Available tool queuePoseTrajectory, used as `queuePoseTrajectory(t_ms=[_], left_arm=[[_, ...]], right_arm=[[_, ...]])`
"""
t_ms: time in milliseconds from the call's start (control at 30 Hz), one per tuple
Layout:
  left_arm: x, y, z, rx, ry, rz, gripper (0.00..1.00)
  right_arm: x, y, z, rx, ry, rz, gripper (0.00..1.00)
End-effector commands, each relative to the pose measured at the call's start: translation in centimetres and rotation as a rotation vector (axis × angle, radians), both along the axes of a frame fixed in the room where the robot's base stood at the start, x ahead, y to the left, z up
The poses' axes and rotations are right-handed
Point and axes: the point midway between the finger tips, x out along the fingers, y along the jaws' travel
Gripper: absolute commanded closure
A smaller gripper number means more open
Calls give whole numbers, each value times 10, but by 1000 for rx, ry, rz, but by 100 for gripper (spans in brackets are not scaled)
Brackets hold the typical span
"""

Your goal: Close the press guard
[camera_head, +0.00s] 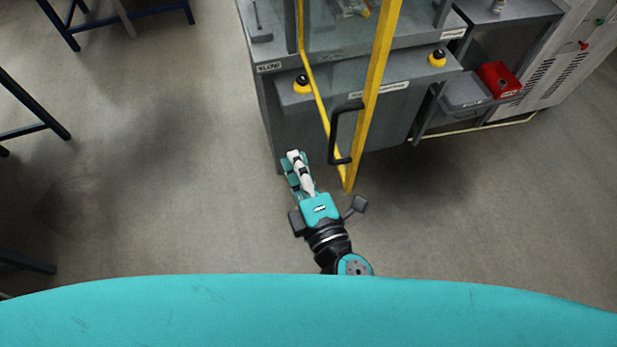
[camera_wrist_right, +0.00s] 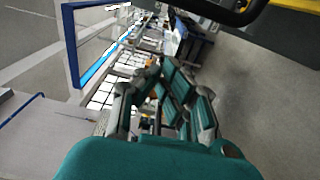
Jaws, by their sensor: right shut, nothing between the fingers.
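The press guard (camera_head: 372,85) is a yellow frame with a black handle (camera_head: 335,135). It stands swung out from the front of the grey press (camera_head: 385,65) in the head view. My right gripper (camera_head: 295,160) is shut and empty, to the left of the guard's lower end and the handle, apart from the handle in the picture. In the right wrist view the closed fingers (camera_wrist_right: 165,85) show in the middle. A black bar, seemingly the handle (camera_wrist_right: 235,12), crosses the top right, and a yellow strip (camera_wrist_right: 300,5) shows in the corner. My left gripper is not in view.
Two yellow-and-black buttons (camera_head: 302,84) (camera_head: 437,58) sit on the press front. A red bin (camera_head: 498,80) and a grey tray (camera_head: 466,92) are at the right. Blue-legged tables (camera_head: 60,25) stand at the left. The floor (camera_head: 170,170) between is clear.

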Motion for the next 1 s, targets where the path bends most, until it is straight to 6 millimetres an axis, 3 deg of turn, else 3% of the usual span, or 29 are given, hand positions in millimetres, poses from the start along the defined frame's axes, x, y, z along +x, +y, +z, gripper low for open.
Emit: queuePoseTrajectory(t_ms=[33,300,833,1000], left_arm=[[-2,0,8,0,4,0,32],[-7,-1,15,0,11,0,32],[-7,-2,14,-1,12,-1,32],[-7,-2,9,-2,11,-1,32]], right_arm=[[10,4,5,-1,-1,-1,100],[10,-32,0,-2,1,-1,100],[10,-39,-2,0,1,2,100],[12,-52,-3,-5,-1,25,100]])
